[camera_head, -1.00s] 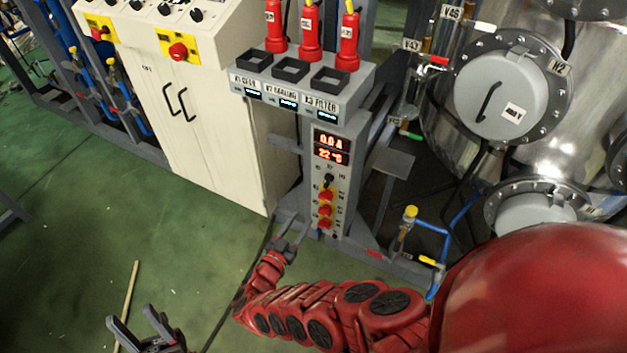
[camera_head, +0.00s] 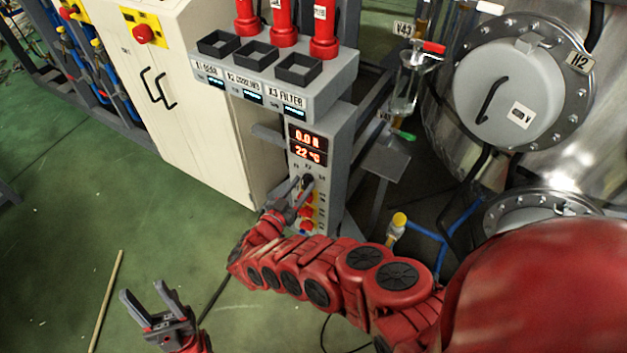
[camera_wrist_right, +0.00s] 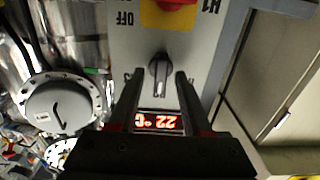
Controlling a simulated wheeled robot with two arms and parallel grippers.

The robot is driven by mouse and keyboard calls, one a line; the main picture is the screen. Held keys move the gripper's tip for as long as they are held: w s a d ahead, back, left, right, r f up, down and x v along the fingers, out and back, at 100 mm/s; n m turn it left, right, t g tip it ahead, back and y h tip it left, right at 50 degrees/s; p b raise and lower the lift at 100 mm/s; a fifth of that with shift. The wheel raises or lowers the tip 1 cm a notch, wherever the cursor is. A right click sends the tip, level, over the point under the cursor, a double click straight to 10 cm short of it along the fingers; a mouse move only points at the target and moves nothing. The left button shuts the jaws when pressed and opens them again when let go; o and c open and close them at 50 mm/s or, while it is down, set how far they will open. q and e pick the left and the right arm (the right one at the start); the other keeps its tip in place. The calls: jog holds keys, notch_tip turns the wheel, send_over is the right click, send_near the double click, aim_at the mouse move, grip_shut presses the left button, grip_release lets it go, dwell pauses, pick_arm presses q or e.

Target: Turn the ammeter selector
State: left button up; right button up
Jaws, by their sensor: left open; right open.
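The ammeter selector is a small black knob (camera_head: 308,181) on the grey panel column, below the red displays. In the right wrist view the knob (camera_wrist_right: 159,77) shows between and just beyond my fingertips, with a pale pointer line along it. My right gripper (camera_head: 299,191) is open at the panel, at about knob height; its fingers partly cover the controls. In its wrist view the right gripper (camera_wrist_right: 156,84) has a finger on each side of the knob, with gaps; I cannot tell whether it touches. My left gripper (camera_head: 143,291) is open and empty over the green floor.
The displays (camera_head: 307,146) read 0.0 A and 22 °C. Red and yellow switches (camera_head: 306,211) sit just below the knob. A grey shelf (camera_head: 335,85) with black square holders overhangs the panel. A white cabinet (camera_head: 190,110) stands left, a steel vessel (camera_head: 515,80) right.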

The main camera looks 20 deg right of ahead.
jog(key=shift+w+d, duration=0.25)
jog(key=shift+r, duration=0.1)
jog(key=shift+c, duration=0.3)
grip_shut()
